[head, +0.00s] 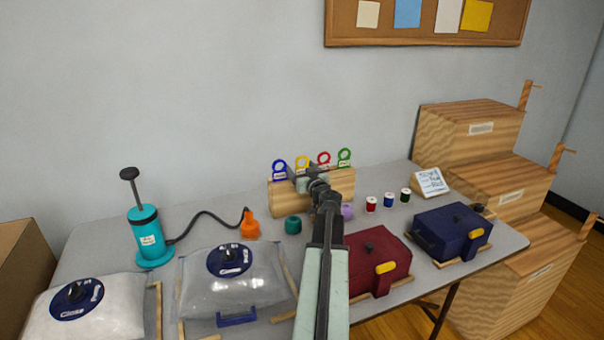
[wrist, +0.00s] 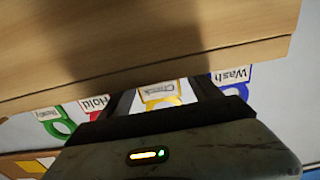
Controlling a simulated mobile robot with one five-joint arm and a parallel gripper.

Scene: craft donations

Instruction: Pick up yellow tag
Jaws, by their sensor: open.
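The yellow tag (head: 302,162) stands on a wooden block (head: 338,192) in a row with a blue tag (head: 279,168), a red tag (head: 323,158) and a green tag (head: 344,156). My gripper (head: 302,175) is open at the front of the block, level with the yellow tag; it hides the tag's lower part in the head view. In the wrist view the yellow tag's label (wrist: 160,91) shows between the open fingers of my gripper (wrist: 163,103). I cannot tell whether the fingers touch it. The red and blue tags are close on either side.
A teal pump (head: 149,235) with a hose and two clear bags stand at the left. A red case (head: 372,262), a blue case (head: 452,232) and several spools are at the right. Wooden boxes (head: 470,130) rise beyond the table. The wall is behind the block.

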